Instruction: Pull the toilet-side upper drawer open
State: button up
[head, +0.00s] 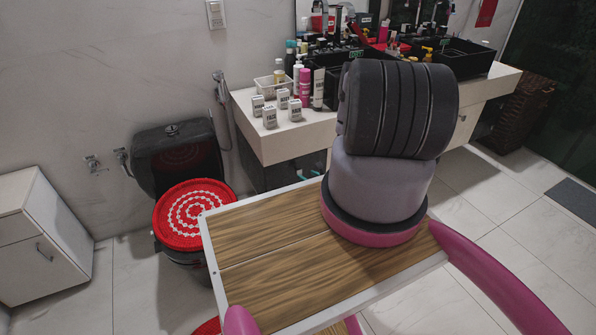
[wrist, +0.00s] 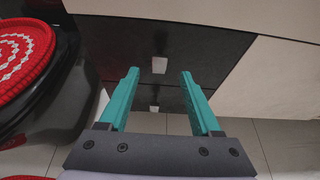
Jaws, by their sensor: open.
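The toilet-side upper drawer (wrist: 115,45) has a dark front in the wrist view, under the pale counter and right of the toilet. It looks shut. Its small pale handle (wrist: 160,65) shows between the fingertips of my gripper (wrist: 159,73). The teal fingers are open and spread to either side of the handle, with nothing between them; I cannot tell how far they are from the front. A second pale handle (wrist: 154,108) shows lower, on the dark front below.
The toilet (head: 172,158) with a red-and-white lid cover (head: 194,213) stands close on the left. The counter (head: 285,138) overhangs the drawers and holds small boxes, bottles and black sinks. A pale panel (wrist: 275,75) lies right of the dark drawers. Tiled floor is open at right.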

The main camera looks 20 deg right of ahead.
aim_at(299, 170)
jog(key=x, duration=0.9)
jog(key=shift+w, duration=0.25)
jog(key=shift+c, duration=0.3)
grip_shut()
dwell(0.7)
